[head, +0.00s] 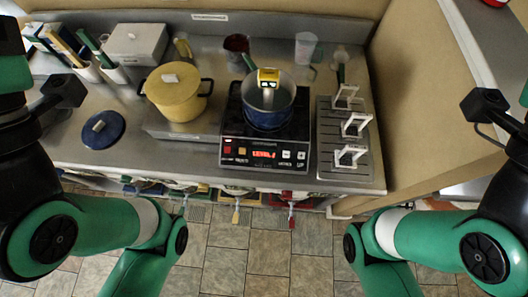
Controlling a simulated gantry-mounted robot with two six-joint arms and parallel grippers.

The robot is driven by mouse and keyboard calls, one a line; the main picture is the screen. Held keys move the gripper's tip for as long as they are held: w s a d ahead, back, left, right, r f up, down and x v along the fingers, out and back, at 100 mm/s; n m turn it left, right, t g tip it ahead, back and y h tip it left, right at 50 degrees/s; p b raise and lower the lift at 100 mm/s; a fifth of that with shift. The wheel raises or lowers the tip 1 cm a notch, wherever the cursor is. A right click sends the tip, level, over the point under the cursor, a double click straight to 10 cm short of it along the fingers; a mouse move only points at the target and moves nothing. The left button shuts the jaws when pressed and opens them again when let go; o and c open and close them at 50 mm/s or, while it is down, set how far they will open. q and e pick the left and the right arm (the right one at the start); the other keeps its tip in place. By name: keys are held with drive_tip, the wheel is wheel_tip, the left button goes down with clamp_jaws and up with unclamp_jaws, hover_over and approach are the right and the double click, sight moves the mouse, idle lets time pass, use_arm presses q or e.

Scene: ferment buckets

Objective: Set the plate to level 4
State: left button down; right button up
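The plate is a black hot plate (234,122) on the steel counter, with a blue pot (270,115) standing on it. Its front panel has a red lit display (264,154) that reads "LEVEL" followed by a digit too small to read surely. Neither of my grippers is clearly visible; only parts of my arms show at both sides.
A yellow-white device (268,77) is at the blue pot. A yellow lidded pot (174,92) stands left of the plate, and a blue lid (103,129) lies further left. A rack with white frames (352,158) is at the right. Utensils hang below the counter's front edge.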

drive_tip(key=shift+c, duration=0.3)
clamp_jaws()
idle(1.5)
